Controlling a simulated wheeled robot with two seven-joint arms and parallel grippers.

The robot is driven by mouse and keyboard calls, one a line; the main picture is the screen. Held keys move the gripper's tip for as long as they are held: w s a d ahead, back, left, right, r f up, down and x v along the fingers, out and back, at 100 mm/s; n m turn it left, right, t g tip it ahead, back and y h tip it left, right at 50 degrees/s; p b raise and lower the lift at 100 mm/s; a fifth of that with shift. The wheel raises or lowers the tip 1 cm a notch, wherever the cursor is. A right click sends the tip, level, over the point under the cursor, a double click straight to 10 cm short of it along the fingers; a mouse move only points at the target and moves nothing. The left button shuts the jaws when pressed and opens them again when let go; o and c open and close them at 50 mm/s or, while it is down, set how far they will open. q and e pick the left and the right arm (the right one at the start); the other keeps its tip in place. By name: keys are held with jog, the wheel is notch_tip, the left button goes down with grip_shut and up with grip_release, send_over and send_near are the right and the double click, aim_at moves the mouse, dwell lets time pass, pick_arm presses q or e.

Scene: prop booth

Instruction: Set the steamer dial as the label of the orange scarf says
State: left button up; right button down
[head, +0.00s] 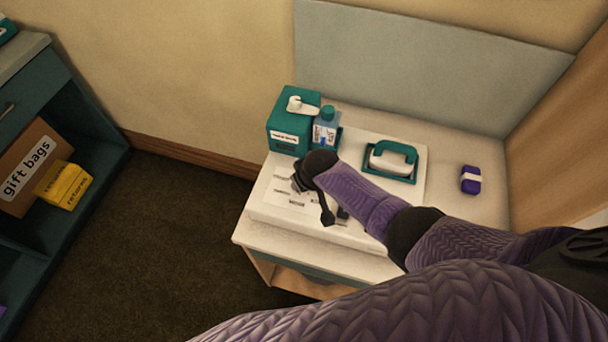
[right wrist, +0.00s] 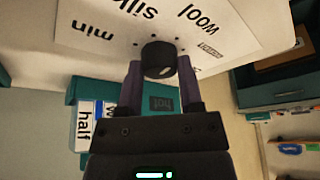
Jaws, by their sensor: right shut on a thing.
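My right gripper (head: 299,186) is over the white panel (head: 285,205) on the table. In the right wrist view, its two fingers (right wrist: 160,62) are shut on a black round dial knob (right wrist: 157,50), one on each side. The knob stands on a printed white plate (right wrist: 100,15) reading "min", "silk" and "wool", upside down here; other marks are hidden or too small. A pale mark shows on the knob, but I cannot tell which word it points to. No orange scarf or its label is in view. My left gripper is not in view.
A teal box (head: 283,135) with a white handle and a blue bottle (head: 326,135) stand behind the panel. A teal-and-white iron (head: 392,158) sits on its right. A purple folded item (head: 470,180) lies further right. A shelf with a "gift bags" box (head: 25,170) stands left.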

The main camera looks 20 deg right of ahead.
jog(key=shift+m, duration=0.6)
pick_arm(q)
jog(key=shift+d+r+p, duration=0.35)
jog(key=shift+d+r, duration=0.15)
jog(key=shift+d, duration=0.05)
pick_arm(e)
jog(key=shift+m+h, duration=0.4)
jog(key=shift+m, duration=0.1)
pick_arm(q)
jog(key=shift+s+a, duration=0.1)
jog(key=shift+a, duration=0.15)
pick_arm(e)
jog(key=shift+c, duration=1.2)
grip_release()
pick_arm(q)
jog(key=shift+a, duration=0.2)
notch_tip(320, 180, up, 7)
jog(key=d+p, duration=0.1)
jog(key=p, duration=0.6)
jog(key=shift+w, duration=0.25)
pick_arm(e)
jog(key=v, duration=1)
